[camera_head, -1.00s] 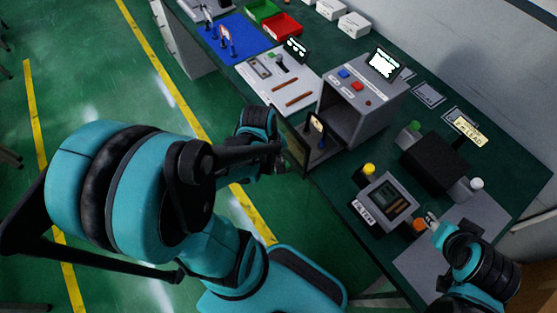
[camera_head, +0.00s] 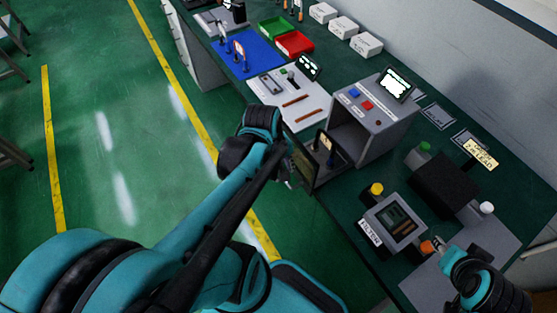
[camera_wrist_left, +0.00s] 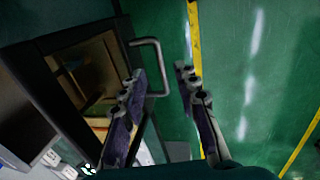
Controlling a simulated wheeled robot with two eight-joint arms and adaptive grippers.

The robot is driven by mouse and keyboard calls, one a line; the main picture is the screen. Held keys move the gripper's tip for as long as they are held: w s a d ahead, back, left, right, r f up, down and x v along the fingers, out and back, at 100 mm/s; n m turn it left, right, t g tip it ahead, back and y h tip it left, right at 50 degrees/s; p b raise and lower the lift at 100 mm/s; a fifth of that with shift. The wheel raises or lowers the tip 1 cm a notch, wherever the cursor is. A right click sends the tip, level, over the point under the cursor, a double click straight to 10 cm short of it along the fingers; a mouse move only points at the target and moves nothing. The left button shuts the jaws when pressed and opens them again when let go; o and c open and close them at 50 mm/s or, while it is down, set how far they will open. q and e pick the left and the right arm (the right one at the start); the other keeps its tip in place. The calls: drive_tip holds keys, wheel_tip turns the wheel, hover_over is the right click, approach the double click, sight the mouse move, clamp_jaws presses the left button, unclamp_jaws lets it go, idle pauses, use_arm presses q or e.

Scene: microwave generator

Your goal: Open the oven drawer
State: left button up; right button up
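The oven (camera_head: 374,118) is a grey box with a blue and a red button and a lit screen on top. Its dark-framed door with a window (camera_head: 304,158) stands swung out from the front, over the bench edge. In the left wrist view the door (camera_wrist_left: 62,45) has a U-shaped metal handle (camera_wrist_left: 163,62). My left gripper (camera_wrist_left: 160,80) is open, with the handle's outer bar showing between its fingers and no grip visible. In the head view my left gripper (camera_head: 286,170) is partly hidden beside the door. My right gripper (camera_head: 437,244) is by an orange knob; its opening is unclear.
A small device with a screen (camera_head: 396,220), a yellow knob (camera_head: 376,189) and a black box (camera_head: 446,183) stand right of the oven. A blue mat (camera_head: 240,52) and red tray (camera_head: 295,44) lie farther back. Green floor (camera_head: 110,130) is clear left of the bench.

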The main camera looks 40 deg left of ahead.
use_arm(q)
wheel_tip(320, 180, up, 6)
drive_tip(key=s, duration=0.1)
drive_tip(key=shift+a, duration=0.25)
drive_tip(key=shift+s, duration=0.1)
idle(0.4)
